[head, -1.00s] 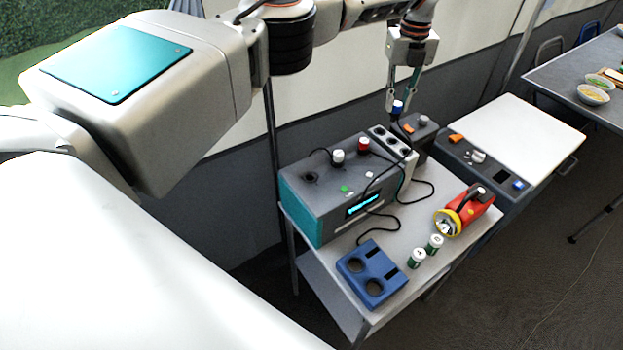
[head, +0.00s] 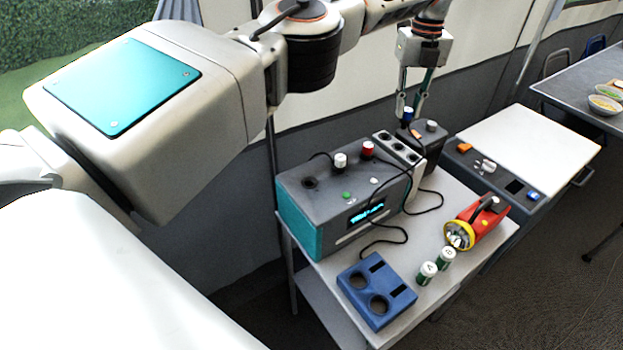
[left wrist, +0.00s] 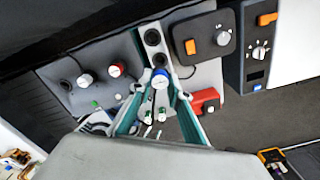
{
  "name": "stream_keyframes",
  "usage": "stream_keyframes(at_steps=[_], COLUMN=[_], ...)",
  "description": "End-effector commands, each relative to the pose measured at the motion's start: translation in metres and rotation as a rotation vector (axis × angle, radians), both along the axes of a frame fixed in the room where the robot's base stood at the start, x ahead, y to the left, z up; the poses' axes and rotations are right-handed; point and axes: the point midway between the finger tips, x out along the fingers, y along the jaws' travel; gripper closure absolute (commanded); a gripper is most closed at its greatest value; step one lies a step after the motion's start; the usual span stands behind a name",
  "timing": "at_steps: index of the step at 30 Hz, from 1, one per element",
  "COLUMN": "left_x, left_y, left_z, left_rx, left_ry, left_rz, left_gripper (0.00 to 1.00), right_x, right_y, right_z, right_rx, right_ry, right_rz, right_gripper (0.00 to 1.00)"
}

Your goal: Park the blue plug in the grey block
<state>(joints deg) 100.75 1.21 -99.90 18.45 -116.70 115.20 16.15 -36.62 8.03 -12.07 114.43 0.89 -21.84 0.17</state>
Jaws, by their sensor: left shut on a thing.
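In the left wrist view the plug (left wrist: 160,76) sits between the fingertips (left wrist: 159,93), over the block's face. The grey block (head: 416,160) is a narrow upright box with several dark round holes on top; it also shows in the left wrist view (left wrist: 183,55). I cannot tell whether the plug touches the block. A black cable runs down near the plug. My right gripper is not in view.
A grey and teal device (head: 325,200) with white and red plugs stands left of the block. A dark box (head: 434,146) with an orange switch stands close on the right. A blue holder (head: 376,290), two small green-and-white cylinders and a red torch (head: 477,222) occupy the table front.

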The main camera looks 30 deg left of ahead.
Motion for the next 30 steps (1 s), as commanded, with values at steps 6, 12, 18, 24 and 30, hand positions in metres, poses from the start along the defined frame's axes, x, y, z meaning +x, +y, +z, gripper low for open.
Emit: stream_keyframes(at_steps=[6,12,18,24,30], left_x=[0.000,0.000,0.000,0.000,0.000], left_y=[0.000,0.000,0.000,0.000,0.000], left_z=[0.000,-0.003,-0.007,-0.012,-0.017], left_rx=[0.000,-0.001,-0.001,-0.001,-0.001], left_ry=[0.000,0.001,0.001,-0.001,0.001], left_rz=[0.000,0.001,0.000,-0.001,0.000], left_gripper=[1.00,1.00,1.00,1.00,1.00], right_x=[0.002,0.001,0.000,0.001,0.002], right_y=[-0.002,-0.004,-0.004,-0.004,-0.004], right_z=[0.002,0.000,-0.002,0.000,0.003], right_rx=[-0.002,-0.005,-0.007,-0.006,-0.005], right_ry=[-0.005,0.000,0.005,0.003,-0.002], right_rz=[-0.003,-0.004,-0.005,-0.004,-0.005], right_gripper=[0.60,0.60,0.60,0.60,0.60])
